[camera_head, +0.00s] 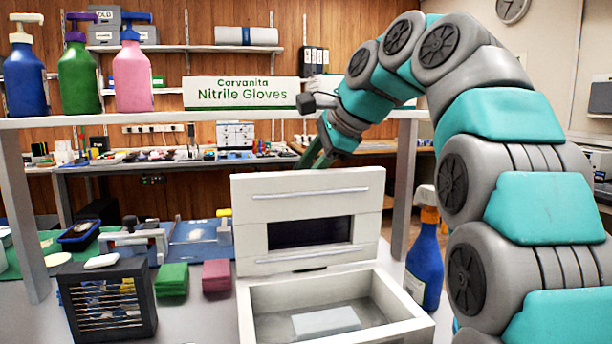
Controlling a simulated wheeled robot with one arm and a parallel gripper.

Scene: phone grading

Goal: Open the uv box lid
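The UV box (247,312) is a white open-topped box at the bottom center, with a pale flat piece (326,321) on its grey floor. Its lid (310,182) stands raised at the back edge, roughly upright, with a dark window and light bars across its face. My gripper (318,157) is above and behind the lid's top edge, pointing down. Its fingertips are partly hidden by the lid. I cannot tell whether it touches the lid or how far its fingers are apart.
A blue spray bottle (424,265) stands right of the box, close to my arm. A black rack (107,302), green block (172,280) and pink block (216,276) stand to the left. A shelf (160,122) with several bottles spans above; a nitrile gloves box (241,93) sits on it.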

